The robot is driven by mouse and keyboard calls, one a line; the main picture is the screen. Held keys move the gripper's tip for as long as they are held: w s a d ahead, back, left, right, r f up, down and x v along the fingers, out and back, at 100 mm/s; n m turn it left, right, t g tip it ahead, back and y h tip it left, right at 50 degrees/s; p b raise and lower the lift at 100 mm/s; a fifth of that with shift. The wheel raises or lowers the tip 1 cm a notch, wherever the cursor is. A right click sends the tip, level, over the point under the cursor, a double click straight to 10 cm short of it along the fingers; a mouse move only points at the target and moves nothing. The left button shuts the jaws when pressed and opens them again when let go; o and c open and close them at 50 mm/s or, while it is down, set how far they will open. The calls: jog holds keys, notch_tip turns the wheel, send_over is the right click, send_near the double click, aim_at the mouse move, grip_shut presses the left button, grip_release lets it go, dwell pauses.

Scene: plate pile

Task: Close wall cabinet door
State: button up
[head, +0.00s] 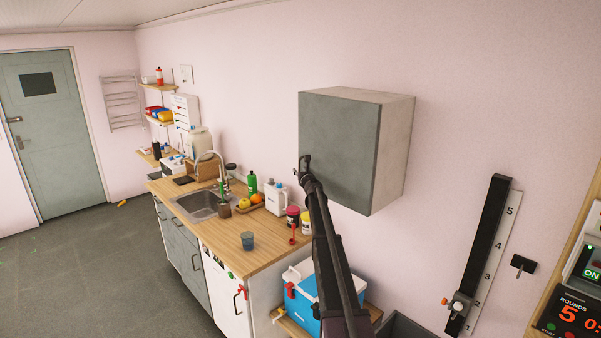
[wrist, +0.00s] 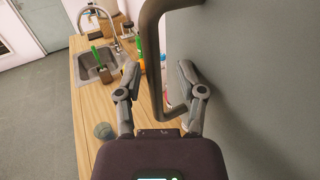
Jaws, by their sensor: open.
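The wall cabinet (head: 398,150) is a pale box on the pink wall with a grey door (head: 345,135). The door looks flush with the box in the head view; a small gap cannot be ruled out. My gripper (head: 303,172) is at the door's lower left, partly blending with the dark handle there. In the wrist view my gripper (wrist: 159,72) is open, with one finger on each side of the dark handle (wrist: 150,50). The right finger lies between the handle and the grey door face. The fingers do not look clamped on the handle.
A wooden counter (head: 222,247) with a sink (head: 203,205), a blue cup (head: 247,240), bottles and jars stands below left. A blue cooler (head: 303,303) is under my arm. A black numbered wall slider (head: 483,255) is at right.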

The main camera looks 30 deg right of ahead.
jog(key=v, duration=1.1)
jog(key=shift+s, duration=0.4)
jog(key=shift+a, duration=0.1)
jog(key=s+a+f+n+g+y+b, duration=0.25)
jog(key=s+a+f+n, duration=0.35)
jog(key=a, duration=0.5)
jog(key=s+a+f+n+g+y+b, duration=0.25)
jog(key=a+f+n+y, duration=0.2)
jog(key=a+n, duration=0.45)
jog(key=s+a+f+n+g+y+b, duration=0.25)
jog(key=s+a+f+n, duration=0.35)
jog(key=a, duration=0.6)
jog(key=s+a+f+n+g+h+b, duration=0.1)
jog(key=s+a+f+n+g+b, duration=0.1)
jog(key=s+a+f+n, duration=0.3)
jog(key=s+a+f+n+g+b, duration=0.25)
jog(key=s+f+n, duration=0.2)
jog(key=s, duration=0.25)
jog(key=s+f+n+g+h+b, duration=0.2)
jog(key=s+f+n, duration=0.2)
jog(key=s, duration=0.5)
jog(key=s+a+f+n+g+h+b, duration=0.1)
jog(key=s+f+n+g+h+b, duration=0.1)
jog(key=s, duration=0.7)
notch_tip(320, 180, down, 3)
jog(key=shift+s+a+r+n+g+h, duration=0.1)
jog(key=shift+s+a+n+g+h, duration=0.3)
jog(key=shift+n+g, duration=0.5)
